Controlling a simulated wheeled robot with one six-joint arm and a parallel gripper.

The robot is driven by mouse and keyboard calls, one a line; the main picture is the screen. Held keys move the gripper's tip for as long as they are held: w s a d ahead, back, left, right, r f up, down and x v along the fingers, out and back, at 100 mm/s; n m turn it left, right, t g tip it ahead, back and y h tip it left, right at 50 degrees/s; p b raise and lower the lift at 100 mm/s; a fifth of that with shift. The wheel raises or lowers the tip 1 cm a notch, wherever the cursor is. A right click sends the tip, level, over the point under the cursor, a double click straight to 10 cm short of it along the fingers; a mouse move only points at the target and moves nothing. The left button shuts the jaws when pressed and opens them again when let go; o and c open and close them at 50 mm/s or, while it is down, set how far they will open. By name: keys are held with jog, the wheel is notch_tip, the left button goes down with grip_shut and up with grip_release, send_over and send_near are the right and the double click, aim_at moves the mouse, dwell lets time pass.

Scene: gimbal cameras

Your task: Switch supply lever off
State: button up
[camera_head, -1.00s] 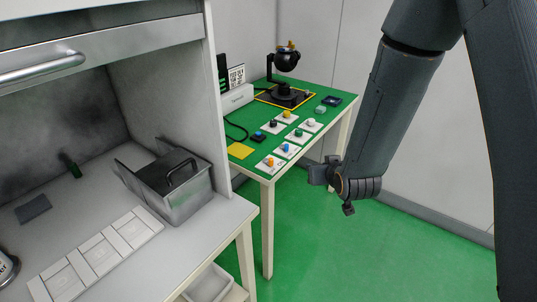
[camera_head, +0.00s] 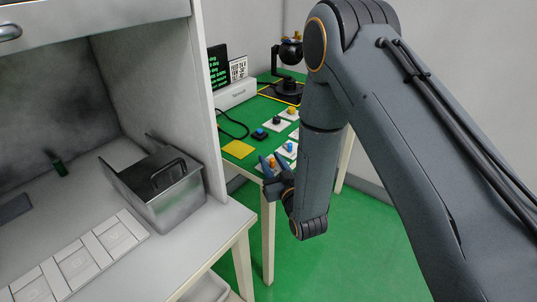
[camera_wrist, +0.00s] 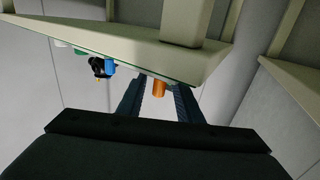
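No part labelled as the supply lever can be made out. Several coloured knobs on white plates stand on the green table (camera_head: 228,163). An orange knob (camera_head: 271,161) is at the near corner, with a blue knob (camera_head: 289,148) behind it. My gripper (camera_head: 273,161) is at this near corner, partly covering the orange knob's plate. The wrist view appears upside down; there my gripper's fingers (camera_wrist: 157,92) are apart, and the orange knob (camera_wrist: 158,88) shows between them. I cannot tell whether they touch it. The blue knob (camera_wrist: 110,66) is to the left.
A black gimbal camera (camera_head: 290,52) stands at the table's back. A white box (camera_head: 236,93) with a dark green-text screen (camera_head: 218,68) is at the left. A grey workbench with a metal bin (camera_head: 178,198) fills the left. My arm hides the table's right side.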

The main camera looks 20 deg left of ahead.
aim_at(268, 159)
jog(key=shift+x, duration=1.7)
grip_shut()
jog(key=shift+s+m+t+h, duration=0.1)
jog(key=shift+m+t+h, duration=0.35)
jog(key=shift+h, duration=0.25)
jog(key=shift+d+m+t+h, duration=0.1)
jog(key=shift+m+t+h, duration=0.25)
jog(key=shift+m+h, duration=0.3)
grip_release()
